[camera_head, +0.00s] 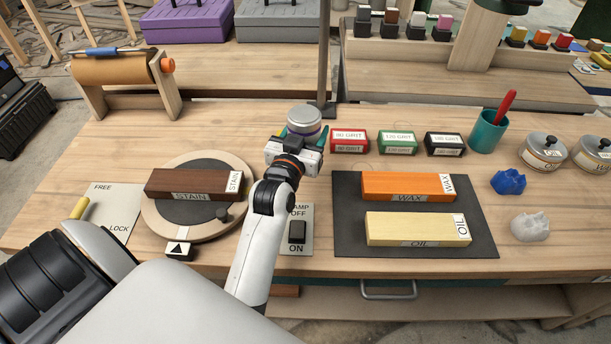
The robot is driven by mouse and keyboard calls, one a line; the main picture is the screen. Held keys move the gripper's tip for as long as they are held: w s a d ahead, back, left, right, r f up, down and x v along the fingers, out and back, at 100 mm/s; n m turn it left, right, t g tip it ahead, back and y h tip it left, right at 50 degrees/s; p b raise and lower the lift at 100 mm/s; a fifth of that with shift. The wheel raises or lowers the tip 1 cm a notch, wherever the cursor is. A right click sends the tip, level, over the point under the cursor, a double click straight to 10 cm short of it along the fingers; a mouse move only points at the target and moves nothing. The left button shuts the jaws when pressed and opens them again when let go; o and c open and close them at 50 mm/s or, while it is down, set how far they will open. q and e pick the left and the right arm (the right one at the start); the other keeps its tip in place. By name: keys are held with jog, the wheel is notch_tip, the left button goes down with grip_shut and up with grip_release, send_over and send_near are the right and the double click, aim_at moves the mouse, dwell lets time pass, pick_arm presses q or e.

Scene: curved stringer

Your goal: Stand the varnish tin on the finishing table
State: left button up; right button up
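My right gripper is not in view.
A turntable (165,227) bears a dark STAIN block (193,184). A dark mat (347,245) holds WAX and OIL blocks. Grit boxes (350,141), a teal cup (487,132) and lidded tins (541,151) stand right. A thin post (324,60) rises behind the tin.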

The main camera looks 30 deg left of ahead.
pick_arm(q)
notch_tip(320, 180, down, 5)
jog(key=shift+r, duration=0.15)
jog(key=shift+f, duration=0.65)
jog(key=shift+f+b, duration=0.4)
jog(key=shift+f, duration=1.2)
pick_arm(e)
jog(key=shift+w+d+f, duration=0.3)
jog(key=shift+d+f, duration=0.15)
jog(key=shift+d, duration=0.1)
pick_arm(q)
jog(key=o, duration=1.4)
jog(key=shift+f, duration=0.2)
jog(key=shift+c, duration=0.2)
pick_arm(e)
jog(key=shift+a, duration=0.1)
